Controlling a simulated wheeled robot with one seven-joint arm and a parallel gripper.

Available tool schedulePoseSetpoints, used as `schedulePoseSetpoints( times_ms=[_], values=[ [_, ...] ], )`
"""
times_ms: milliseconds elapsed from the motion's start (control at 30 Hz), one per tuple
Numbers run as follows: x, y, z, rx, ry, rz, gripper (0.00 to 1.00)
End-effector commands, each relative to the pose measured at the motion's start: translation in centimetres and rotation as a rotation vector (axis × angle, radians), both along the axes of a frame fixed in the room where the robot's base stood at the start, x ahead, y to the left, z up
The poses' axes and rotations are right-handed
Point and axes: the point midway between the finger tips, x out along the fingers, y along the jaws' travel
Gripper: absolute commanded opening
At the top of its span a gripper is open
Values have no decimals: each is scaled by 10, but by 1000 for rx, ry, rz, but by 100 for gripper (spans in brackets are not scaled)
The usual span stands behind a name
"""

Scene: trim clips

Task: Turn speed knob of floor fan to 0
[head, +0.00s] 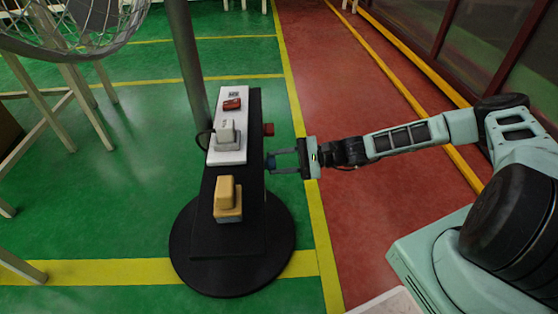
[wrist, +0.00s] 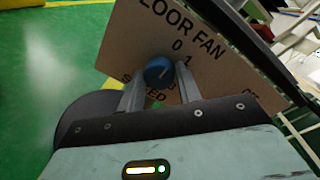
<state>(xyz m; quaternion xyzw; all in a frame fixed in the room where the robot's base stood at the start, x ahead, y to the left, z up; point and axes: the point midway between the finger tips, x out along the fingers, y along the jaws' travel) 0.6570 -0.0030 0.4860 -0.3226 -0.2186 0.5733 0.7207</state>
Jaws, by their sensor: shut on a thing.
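The floor fan's black column panel stands on a round black base (head: 190,262). Its side plate (wrist: 207,62) reads "FLOOR FAN", with the numerals 0 and 1 above and to the right of a blue knob (wrist: 158,69). The lettering below the knob is partly hidden by my fingers. The knob also shows in the head view (head: 271,162), at the panel's right side. My gripper (head: 276,161) reaches in from the right and is shut on the knob, one finger on each side in the wrist view (wrist: 160,80). I cannot tell the knob's exact setting.
A white box with a grey switch (head: 227,133) and a yellow block (head: 228,198) sit on the panel's top. A small red part (head: 268,129) sticks out beyond the knob. The fan's pole (head: 187,60) and wire cage (head: 75,45) stand behind. The red floor at right is mostly clear.

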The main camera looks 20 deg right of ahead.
Motion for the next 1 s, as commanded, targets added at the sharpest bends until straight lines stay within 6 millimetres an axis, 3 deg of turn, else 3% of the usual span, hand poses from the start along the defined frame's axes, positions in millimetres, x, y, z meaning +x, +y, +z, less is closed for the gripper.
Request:
schedulePoseSetpoints(
  times_ms=[133,167,200,233,633,767,1000],
  values=[
    [-2,0,-2,-3,1,4,11],
    [-2,0,-2,-3,1,4,42],
    [-2,0,-2,-3,1,4,53],
    [-2,0,-2,-2,2,3,55],
    [-2,-9,0,-3,1,-1,55],
    [-7,-30,3,-4,2,-3,55],
    [-21,-85,6,-5,1,-4,55]
  ],
)
